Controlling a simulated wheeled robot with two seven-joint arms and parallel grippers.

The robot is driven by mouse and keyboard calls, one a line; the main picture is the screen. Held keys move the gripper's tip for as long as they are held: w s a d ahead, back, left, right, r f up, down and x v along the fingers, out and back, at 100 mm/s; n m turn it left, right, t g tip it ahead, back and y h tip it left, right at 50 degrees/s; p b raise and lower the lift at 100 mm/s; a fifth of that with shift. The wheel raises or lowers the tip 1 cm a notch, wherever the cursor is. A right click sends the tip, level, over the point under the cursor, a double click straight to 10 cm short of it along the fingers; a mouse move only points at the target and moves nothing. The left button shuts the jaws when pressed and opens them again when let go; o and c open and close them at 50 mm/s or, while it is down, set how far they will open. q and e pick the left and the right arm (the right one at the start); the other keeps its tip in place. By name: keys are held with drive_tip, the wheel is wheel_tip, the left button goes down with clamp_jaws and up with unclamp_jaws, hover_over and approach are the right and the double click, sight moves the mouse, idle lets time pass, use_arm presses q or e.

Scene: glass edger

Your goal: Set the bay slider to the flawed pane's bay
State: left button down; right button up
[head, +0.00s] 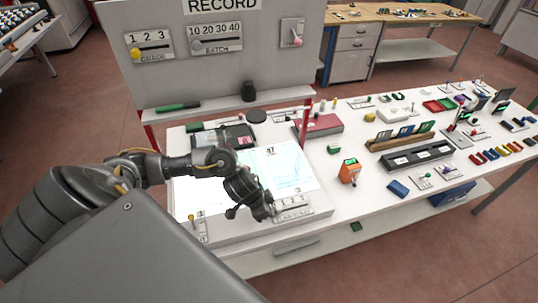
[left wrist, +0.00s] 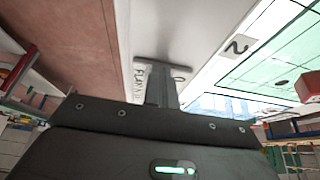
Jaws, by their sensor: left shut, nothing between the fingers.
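The bay slider appears to be the pale marked plate (head: 292,205) at the front edge of the light table. In the left wrist view, a plate with letters like "FLAW" (left wrist: 139,82) is partly hidden behind my fingers. My left gripper (head: 268,211) is at the plate's left end, its fingers (left wrist: 161,88) shut and empty. Whether they touch the knob I cannot tell. The lit glass (head: 285,165) lies behind it, marked "47" in the head view, with a "2" tag (left wrist: 238,45) in the wrist view. A flaw is too small to make out. My right gripper is out of view.
A RECORD board (head: 222,60) stands behind, with a grade slider (head: 149,46), a batch slider (head: 215,38) and a switch (head: 292,33). A small yellow-knobbed plate (head: 195,229) is at the light table's left corner. An orange device (head: 349,171) stands to the right.

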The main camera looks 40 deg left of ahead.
sight(288, 210)
use_arm(q)
drive_tip(key=shift+w+d+r, duration=0.5)
drive_tip(key=shift+w+d, duration=0.25)
drive_tip(key=shift+w, duration=0.05)
drive_tip(key=shift+w+d+f, duration=0.3)
drive_tip(key=shift+w+d, duration=0.05)
drive_tip(key=shift+w, duration=0.25)
drive_tip(key=shift+w+d+f, duration=0.25)
drive_tip(key=shift+w+d, duration=0.05)
drive_tip(key=shift+w, duration=0.3)
drive_tip(key=shift+d+p, duration=0.2)
drive_tip(key=shift+p, duration=0.15)
drive_tip(key=shift+a, duration=0.25)
drive_tip(key=shift+w+d, duration=0.1)
drive_tip(key=shift+d, duration=0.25)
drive_tip(key=shift+w+d+p, duration=0.1)
drive_tip(key=shift+w+p, duration=0.05)
drive_tip(key=shift+p, duration=0.2)
drive_tip(key=shift+w+d, duration=0.15)
drive_tip(key=shift+d, duration=0.05)
drive_tip(key=shift+s+a+f+p, duration=0.15)
drive_tip(key=shift+s+a+p, duration=0.05)
drive_tip(key=shift+a+p, duration=0.1)
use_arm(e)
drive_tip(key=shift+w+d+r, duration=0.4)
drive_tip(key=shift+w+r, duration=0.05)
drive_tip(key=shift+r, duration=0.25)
